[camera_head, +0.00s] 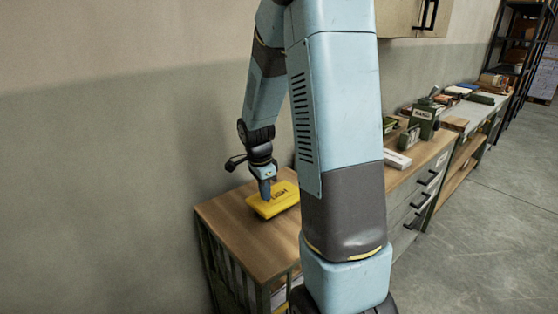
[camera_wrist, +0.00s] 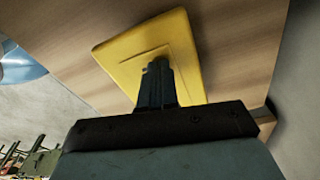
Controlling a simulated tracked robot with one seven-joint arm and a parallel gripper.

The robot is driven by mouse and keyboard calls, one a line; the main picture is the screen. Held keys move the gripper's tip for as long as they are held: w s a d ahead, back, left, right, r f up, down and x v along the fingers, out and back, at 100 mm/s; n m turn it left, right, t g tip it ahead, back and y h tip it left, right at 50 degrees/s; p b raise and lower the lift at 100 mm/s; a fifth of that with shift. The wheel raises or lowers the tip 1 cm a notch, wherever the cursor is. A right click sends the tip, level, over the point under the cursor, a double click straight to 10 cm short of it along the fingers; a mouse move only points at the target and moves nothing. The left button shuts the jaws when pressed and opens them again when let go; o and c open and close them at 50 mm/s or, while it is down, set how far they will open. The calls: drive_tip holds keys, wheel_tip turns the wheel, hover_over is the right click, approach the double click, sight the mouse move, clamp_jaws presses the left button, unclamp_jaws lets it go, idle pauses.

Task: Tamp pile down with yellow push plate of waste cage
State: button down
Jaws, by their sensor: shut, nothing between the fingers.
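No pile shows, and the cage's inside is mostly hidden.
A wall (camera_head: 120,180) stands close behind and left of the stand. My arm hides the middle of the head view. To the right, a wooden counter with drawers (camera_head: 425,190) bears a green machine (camera_head: 424,115) and a white box (camera_head: 397,160). The floor (camera_head: 500,220) at right is clear.

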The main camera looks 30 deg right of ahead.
wheel_tip(320, 180, up, 14)
drive_tip(key=a, duration=0.1)
drive_tip(key=shift+a+f, duration=0.2)
idle(0.7)
drive_tip(key=s+a+r+n+t, duration=0.2)
drive_tip(key=s+r+n, duration=0.1)
drive_tip(key=s+n, duration=0.3)
drive_tip(key=s+a+r+n+t, duration=0.1)
drive_tip(key=s+a+r+n, duration=0.2)
drive_tip(key=s+n, duration=0.3)
drive_tip(key=s+a+r+n+t+y, duration=0.1)
drive_tip(key=s+a+r+n+t, duration=0.1)
drive_tip(key=s+n, duration=0.4)
drive_tip(key=shift+s+a+r+t, duration=0.25)
drive_tip(key=shift+s+r, duration=0.65)
drive_tip(key=shift+s, duration=0.6)
